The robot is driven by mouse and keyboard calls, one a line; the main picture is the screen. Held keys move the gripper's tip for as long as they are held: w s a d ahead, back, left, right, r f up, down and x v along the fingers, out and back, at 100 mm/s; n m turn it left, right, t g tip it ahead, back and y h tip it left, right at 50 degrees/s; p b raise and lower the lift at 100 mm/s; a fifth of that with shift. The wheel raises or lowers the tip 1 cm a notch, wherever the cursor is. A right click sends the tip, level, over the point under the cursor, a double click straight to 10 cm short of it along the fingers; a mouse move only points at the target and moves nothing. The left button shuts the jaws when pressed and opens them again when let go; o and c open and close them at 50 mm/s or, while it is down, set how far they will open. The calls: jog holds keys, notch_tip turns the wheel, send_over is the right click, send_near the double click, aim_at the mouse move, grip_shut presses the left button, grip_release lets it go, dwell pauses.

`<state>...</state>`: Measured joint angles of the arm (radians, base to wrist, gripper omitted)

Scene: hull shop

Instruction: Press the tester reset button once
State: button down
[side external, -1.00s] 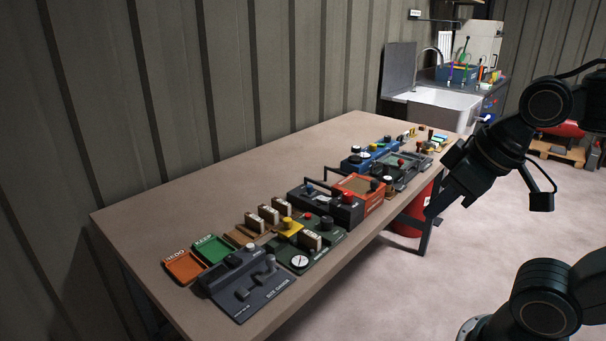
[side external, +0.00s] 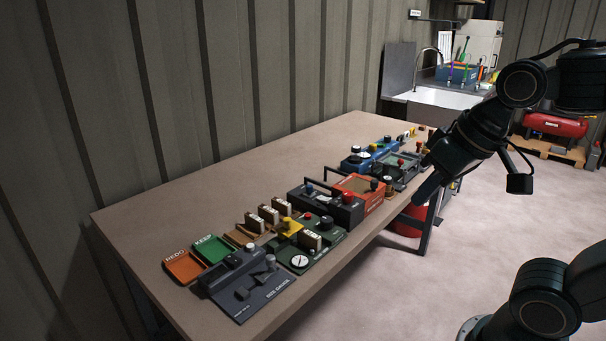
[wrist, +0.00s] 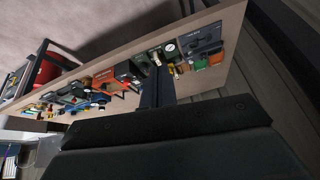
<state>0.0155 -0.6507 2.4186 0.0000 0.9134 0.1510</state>
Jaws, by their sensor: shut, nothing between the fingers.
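A green panel (side external: 322,246) with a round white dial (side external: 299,261), a yellow part and a small red button (side external: 308,215) lies on the bench; it looks like the tester, but its label is unreadable. Other red knobs show on a black box (side external: 347,197) and a grey unit (side external: 400,162). My gripper (side external: 418,199) is shut and empty, pointing down by the bench's front edge, right of the orange box and apart from the green panel. In the wrist view my gripper (wrist: 158,70) reaches toward the bench, with the white dial (wrist: 170,47) near its tip.
The bench (side external: 220,165) is clear along its back. A dark grey size gauge panel (side external: 255,290), orange tray (side external: 183,267) and green tray (side external: 212,249) sit at the near end. An orange box (side external: 362,186) and blue unit (side external: 368,158) stand farther along. A sink is behind.

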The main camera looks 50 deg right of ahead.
jog(key=w+d+r+m+g, duration=0.1)
jog(key=w+d+r+m, duration=0.1)
jog(key=w+m, duration=0.7)
jog(key=m+g, duration=0.4)
jog(key=m, duration=1.5)
send_over(308, 215)
notch_tip(308, 215, down, 19)
jog(key=shift+f, duration=0.4)
jog(key=shift+f, duration=3.75)
jog(key=shift+r, duration=3)
jog(key=shift+r, duration=0.1)
